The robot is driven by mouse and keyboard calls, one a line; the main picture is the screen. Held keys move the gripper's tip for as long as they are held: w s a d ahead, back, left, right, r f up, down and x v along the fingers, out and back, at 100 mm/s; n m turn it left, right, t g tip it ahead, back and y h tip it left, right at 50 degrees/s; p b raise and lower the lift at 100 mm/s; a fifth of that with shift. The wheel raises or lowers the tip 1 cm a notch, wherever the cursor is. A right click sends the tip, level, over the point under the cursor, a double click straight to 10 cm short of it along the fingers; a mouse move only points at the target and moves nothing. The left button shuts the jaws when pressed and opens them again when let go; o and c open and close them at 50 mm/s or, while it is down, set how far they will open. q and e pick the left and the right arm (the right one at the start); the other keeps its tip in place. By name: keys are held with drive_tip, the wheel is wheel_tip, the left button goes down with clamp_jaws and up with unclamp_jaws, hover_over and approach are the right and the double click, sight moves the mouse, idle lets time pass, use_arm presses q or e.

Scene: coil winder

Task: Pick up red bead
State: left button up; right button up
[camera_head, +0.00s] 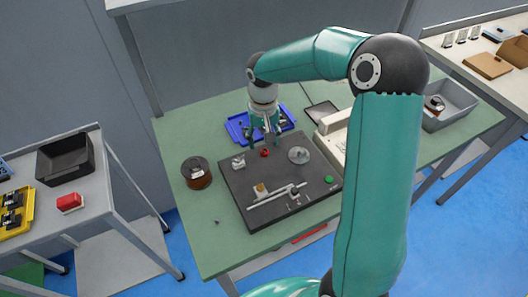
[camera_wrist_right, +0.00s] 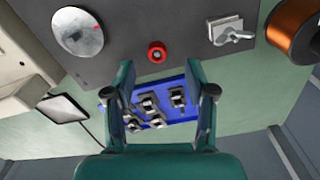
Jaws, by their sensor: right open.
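The red bead (camera_head: 264,153) sits on the dark board (camera_head: 240,186) near its back edge. In the right wrist view the red bead (camera_wrist_right: 157,52) shows as a small red ring with a dark centre, lying just beyond and between the fingertips. My right gripper (camera_head: 264,141) points down over the back edge of the board, close behind the bead. In the right wrist view its two fingers (camera_wrist_right: 158,75) are spread apart with nothing between them. My left gripper is not in view.
A metal disc (camera_head: 299,155) and a small clamp (camera_head: 238,162) flank the bead on the board. A copper wire spool (camera_head: 197,173) stands left of the board. A blue tray (camera_head: 237,127) with dark parts lies behind. A cream machine (camera_head: 333,137) stands to the right.

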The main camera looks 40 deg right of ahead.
sight(264, 151)
drive_tip(key=f, duration=0.3)
drive_tip(key=f+p, duration=0.1)
drive_tip(key=f, duration=0.1)
drive_tip(key=shift+d, duration=0.25)
drive_tip(key=c, duration=0.8)
